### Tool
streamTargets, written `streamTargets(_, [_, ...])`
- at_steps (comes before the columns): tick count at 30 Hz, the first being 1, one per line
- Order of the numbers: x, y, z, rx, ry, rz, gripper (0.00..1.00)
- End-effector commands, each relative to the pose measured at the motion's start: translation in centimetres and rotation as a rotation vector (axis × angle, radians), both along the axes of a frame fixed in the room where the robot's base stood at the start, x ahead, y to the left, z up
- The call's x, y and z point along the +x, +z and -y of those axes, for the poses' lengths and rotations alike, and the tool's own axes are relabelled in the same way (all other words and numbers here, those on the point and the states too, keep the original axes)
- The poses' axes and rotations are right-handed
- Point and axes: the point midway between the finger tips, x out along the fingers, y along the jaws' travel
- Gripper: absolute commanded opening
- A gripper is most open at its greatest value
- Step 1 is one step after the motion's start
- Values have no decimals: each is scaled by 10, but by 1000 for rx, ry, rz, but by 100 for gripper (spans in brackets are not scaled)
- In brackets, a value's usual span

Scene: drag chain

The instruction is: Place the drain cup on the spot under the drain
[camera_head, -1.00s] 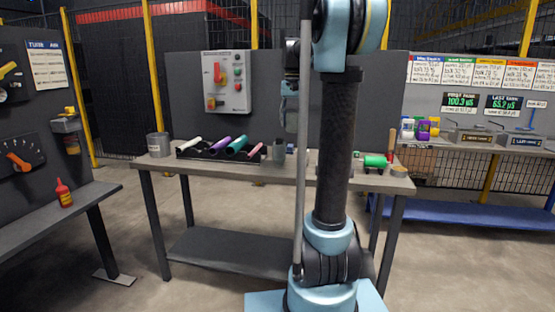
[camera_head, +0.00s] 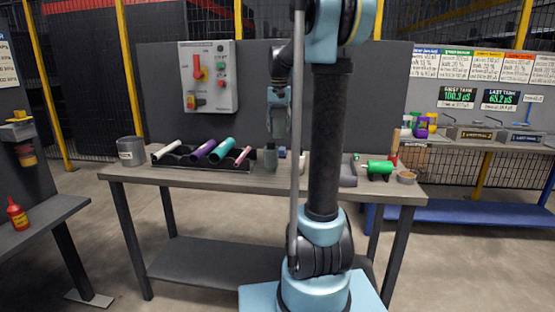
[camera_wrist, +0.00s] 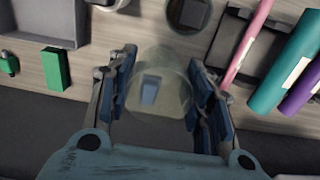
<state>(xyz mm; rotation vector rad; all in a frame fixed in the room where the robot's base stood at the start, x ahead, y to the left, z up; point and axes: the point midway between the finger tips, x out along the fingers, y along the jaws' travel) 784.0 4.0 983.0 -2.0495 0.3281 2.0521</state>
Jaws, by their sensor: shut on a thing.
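A translucent cup (camera_wrist: 165,100) with a bluish patch is between the fingers of my gripper (camera_wrist: 160,95) in the wrist view. The fingers are closed around its sides. In the head view my gripper (camera_head: 278,105) points down and holds the greyish cup (camera_head: 277,124) above the back of the workbench (camera_head: 130,174). At the left edge, a panel fitting with an amber bowl (camera_head: 27,157) hangs above a side bench (camera_head: 40,222); it may be the drain. I cannot make out a marked spot below it.
A red bottle (camera_head: 17,213) stands on the side bench. On the workbench are a grey bucket (camera_head: 131,151), a rack with coloured tubes (camera_head: 208,163), another see-through vessel (camera_head: 270,158) and a green roll (camera_head: 380,167). A control box (camera_head: 208,77) is on the panel behind.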

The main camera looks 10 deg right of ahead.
Motion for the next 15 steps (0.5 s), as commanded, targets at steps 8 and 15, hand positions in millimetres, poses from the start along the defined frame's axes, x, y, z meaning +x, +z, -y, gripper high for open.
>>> streamTargets(8, [0,-59,-4,0,5,0,24])
streamTargets(15, [0,-85,-4,0,5,0,24])
